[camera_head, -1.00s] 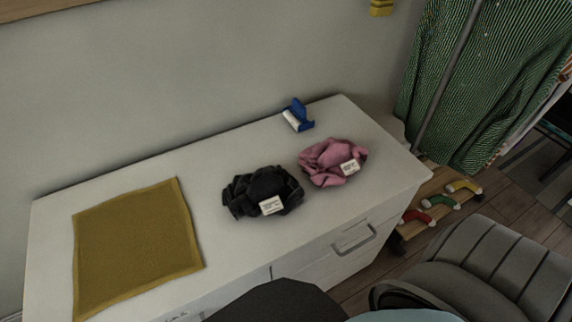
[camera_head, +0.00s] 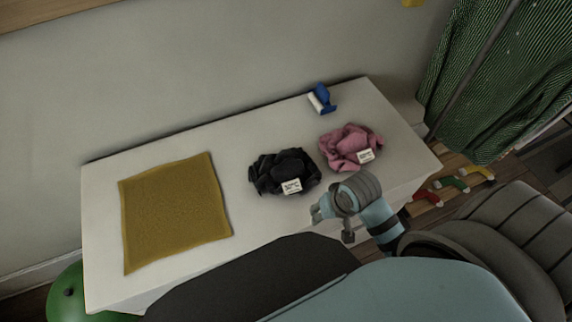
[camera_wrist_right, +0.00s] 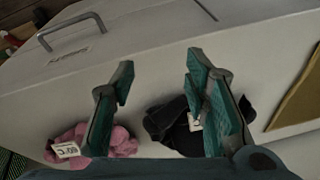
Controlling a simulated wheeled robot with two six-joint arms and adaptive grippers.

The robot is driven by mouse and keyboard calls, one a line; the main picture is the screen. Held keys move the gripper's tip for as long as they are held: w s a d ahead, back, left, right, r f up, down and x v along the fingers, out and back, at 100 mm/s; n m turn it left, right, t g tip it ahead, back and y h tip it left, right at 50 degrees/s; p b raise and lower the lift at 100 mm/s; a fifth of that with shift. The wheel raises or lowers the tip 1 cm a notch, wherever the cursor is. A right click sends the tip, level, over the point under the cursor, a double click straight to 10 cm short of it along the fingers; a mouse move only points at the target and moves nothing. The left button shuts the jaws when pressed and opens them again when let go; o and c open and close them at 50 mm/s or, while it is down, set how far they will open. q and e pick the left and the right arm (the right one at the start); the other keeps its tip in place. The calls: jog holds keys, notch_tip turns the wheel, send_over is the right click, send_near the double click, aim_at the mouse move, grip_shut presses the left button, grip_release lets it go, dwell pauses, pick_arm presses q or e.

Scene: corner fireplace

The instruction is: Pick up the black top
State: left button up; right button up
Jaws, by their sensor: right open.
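The black top (camera_head: 283,170) is a crumpled dark garment with a white tag, lying on the white cabinet top between a yellow cloth and a pink garment. In the right wrist view the black top (camera_wrist_right: 170,124) is partly hidden behind one finger. My right gripper (camera_head: 330,225) is in front of the cabinet, nearer to me than the black top and a little to its right. In the right wrist view my right gripper (camera_wrist_right: 158,75) is open, with nothing between its fingers. My left gripper is not in view.
The pink garment (camera_head: 349,147) lies right beside the black top. A blue and white object (camera_head: 321,99) stands at the back right. The yellow cloth (camera_head: 175,211) covers the left part of the white cabinet top (camera_head: 262,215). A green ball-like object (camera_head: 68,295) is at lower left.

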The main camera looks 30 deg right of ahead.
aim_at(290, 160)
jog(key=w+d+r+m+y, duration=0.1)
jog(key=w+r+m, duration=0.1)
jog(key=w+m, duration=0.1)
jog(key=w+d+r+m+g+y, duration=0.1)
jog(key=w+r+m, duration=0.2)
jog(key=w, duration=0.3)
jog(key=w+d+r+m+g, duration=0.1)
jog(key=w+r+m, duration=0.2)
jog(key=w+m, duration=0.2)
jog(key=shift+y, duration=0.4)
notch_tip(290, 160, up, 5)
jog(key=w+d+m+y, duration=0.1)
jog(key=w+m, duration=0.2)
jog(key=m, duration=0.1)
jog(key=shift+m, duration=0.3)
jog(key=b+x, duration=0.1)
jog(key=x, duration=0.3)
jog(key=b+x, duration=0.1)
jog(key=x, duration=0.3)
jog(key=b+x, duration=0.1)
jog(key=x, duration=0.4)
jog(key=shift+w+a+r, duration=0.1)
jog(key=shift+a, duration=0.3)
jog(key=shift+r, duration=0.1)
grip_shut()
